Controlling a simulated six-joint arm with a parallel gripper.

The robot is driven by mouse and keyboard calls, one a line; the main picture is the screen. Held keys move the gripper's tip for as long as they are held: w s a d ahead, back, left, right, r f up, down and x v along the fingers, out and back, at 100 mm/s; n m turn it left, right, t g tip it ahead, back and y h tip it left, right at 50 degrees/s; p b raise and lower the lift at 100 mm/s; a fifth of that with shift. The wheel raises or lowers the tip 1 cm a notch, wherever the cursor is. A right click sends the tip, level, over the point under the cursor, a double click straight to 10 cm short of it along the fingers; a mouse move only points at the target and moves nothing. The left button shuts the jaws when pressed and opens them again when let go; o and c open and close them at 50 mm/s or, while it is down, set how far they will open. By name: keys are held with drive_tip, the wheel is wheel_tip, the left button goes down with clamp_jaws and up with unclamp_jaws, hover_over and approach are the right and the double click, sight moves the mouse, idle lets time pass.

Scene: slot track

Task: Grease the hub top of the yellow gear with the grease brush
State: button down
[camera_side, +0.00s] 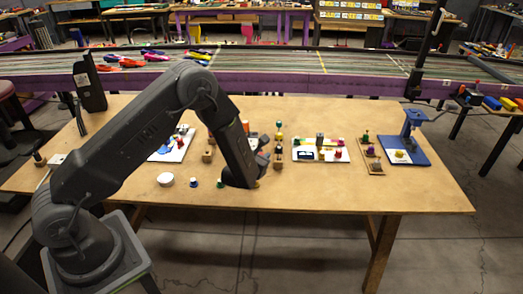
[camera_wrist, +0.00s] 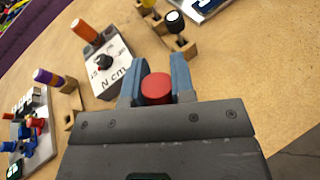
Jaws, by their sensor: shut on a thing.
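My gripper (camera_wrist: 156,78) has its two blue-grey fingers closed on a round red-topped thing (camera_wrist: 156,90). Only its red top shows between the fingers; its lower part is hidden, so I cannot tell whether it is the grease brush. In the side view my gripper (camera_side: 240,181) is low, near the front edge of the wooden table, and what it holds is hidden there. A small yellow round piece (camera_side: 400,154) sits on the blue base of a stand at the right; it is too small to tell whether it is the yellow gear.
A white dish (camera_side: 166,179) and a small blue-and-white pot (camera_side: 193,182) are left of my gripper. The table's front right is clear.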

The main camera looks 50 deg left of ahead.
drive_tip(key=shift+w+d+f, duration=0.2)
drive_tip(key=shift+f, duration=0.45)
drive_tip(key=shift+w+d+f, duration=0.2)
drive_tip(key=shift+f, duration=0.4)
drive_tip(key=shift+s+a, duration=0.35)
drive_tip(key=shift+a, duration=0.05)
drive_tip(key=shift+w+d, duration=0.15)
drive_tip(key=shift+d, duration=0.1)
drive_tip(key=shift+a+f, duration=0.15)
drive_tip(key=shift+f, duration=0.35)
drive_tip(key=shift+s+a+r, duration=0.15)
drive_tip(key=shift+s, duration=0.05)
wheel_tip(320, 180, up, 9)
drive_tip(key=shift+r, duration=0.1)
